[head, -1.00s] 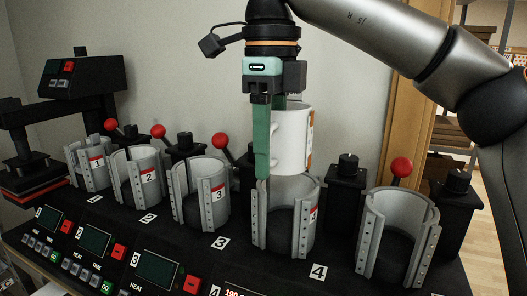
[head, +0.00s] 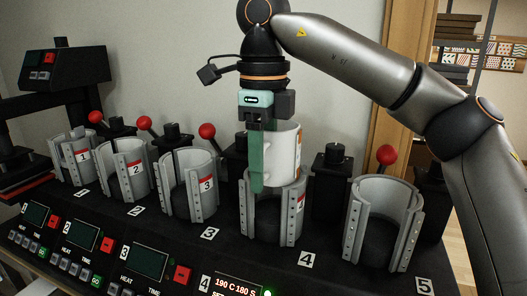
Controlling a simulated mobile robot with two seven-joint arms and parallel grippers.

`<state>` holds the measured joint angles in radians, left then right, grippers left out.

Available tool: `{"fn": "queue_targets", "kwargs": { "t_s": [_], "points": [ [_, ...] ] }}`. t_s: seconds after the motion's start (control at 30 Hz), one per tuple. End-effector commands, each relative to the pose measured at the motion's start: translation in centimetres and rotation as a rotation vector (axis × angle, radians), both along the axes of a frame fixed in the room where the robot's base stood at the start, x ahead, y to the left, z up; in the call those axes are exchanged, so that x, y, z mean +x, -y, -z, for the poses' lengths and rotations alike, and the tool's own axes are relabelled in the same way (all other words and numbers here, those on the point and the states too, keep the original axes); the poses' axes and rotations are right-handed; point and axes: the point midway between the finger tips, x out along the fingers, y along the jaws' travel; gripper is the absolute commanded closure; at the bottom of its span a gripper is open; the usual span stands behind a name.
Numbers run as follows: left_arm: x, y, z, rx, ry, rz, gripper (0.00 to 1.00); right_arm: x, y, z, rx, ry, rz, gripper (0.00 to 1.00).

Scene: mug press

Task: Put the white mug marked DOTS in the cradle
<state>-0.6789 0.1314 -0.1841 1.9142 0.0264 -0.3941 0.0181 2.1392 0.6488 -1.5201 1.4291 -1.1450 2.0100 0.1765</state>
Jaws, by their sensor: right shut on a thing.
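The white mug (head: 285,153) is upright at cradle 4, with an orange print at its right edge; no DOTS mark can be read. My right gripper (head: 257,180) comes from above and is shut on the mug's wall, with one green finger outside on the left. Cradle 4 (head: 273,218) is a grey open-fronted cylinder. The mug's lower part is inside its top and hidden by its wall, so I cannot tell whether it touches the bottom. My left gripper is not in view.
Cradles 1 (head: 73,160), 2 (head: 124,174), 3 (head: 188,190) and 5 (head: 382,225) look empty. Red-knobbed levers, such as the one (head: 386,155) by cradle 5, stand behind. A control panel (head: 145,262) runs along the front; display 4 (head: 238,287) is lit.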

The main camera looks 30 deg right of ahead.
Motion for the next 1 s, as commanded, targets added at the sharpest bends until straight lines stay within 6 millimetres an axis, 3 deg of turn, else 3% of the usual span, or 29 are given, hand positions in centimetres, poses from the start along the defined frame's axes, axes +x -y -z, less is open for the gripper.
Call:
{"fn": "queue_targets", "kwargs": {
  "t_s": [0.7,1.0],
  "points": [
    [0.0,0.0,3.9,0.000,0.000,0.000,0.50,0.0,0.0,5.8,0.001,0.003,0.001,1.00],
    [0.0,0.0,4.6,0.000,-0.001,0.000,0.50,0.0,0.0,6.8,0.002,0.004,0.001,1.00]
  ]
}}
